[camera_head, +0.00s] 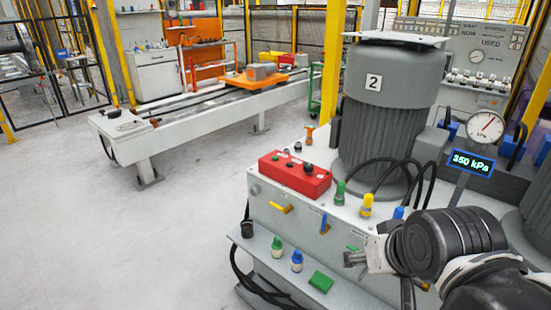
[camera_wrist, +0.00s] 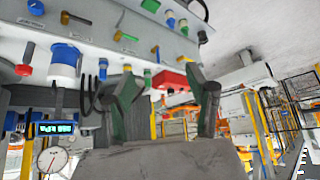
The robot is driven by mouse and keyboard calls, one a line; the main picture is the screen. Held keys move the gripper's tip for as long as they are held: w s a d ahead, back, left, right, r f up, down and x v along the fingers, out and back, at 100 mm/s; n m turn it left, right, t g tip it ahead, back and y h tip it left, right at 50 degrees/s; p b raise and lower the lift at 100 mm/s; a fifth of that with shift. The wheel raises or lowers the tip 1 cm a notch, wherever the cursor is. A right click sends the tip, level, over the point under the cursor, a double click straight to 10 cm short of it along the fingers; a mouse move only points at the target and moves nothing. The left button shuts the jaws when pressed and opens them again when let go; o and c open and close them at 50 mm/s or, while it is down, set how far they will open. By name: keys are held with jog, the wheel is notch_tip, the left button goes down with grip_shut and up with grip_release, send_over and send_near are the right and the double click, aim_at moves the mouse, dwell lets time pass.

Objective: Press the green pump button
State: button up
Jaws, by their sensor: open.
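I cannot single out a green pump button for certain. Green things on the pump unit are a green knob (camera_head: 340,192) on its top, a green block (camera_head: 321,281) on the lower shelf and a green-topped cylinder (camera_head: 277,247) beside it. A red control box (camera_head: 295,176) with dark knobs sits on top. My gripper (camera_head: 352,258) is at the unit's front right, apart from the red box. In the wrist view, which looks upside down, my gripper (camera_wrist: 160,76) has its two fingers spread with nothing held. The red box (camera_wrist: 170,79) appears beyond and between them.
A large grey motor (camera_head: 375,105) marked 2 stands behind the red box, with black hoses. A yellow knob (camera_head: 366,205) stands nearby. A pressure gauge (camera_head: 485,127) and a display (camera_head: 473,162) reading 350 kPa are at right. Open floor (camera_head: 190,220) lies left.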

grip_shut()
dwell(1.4)
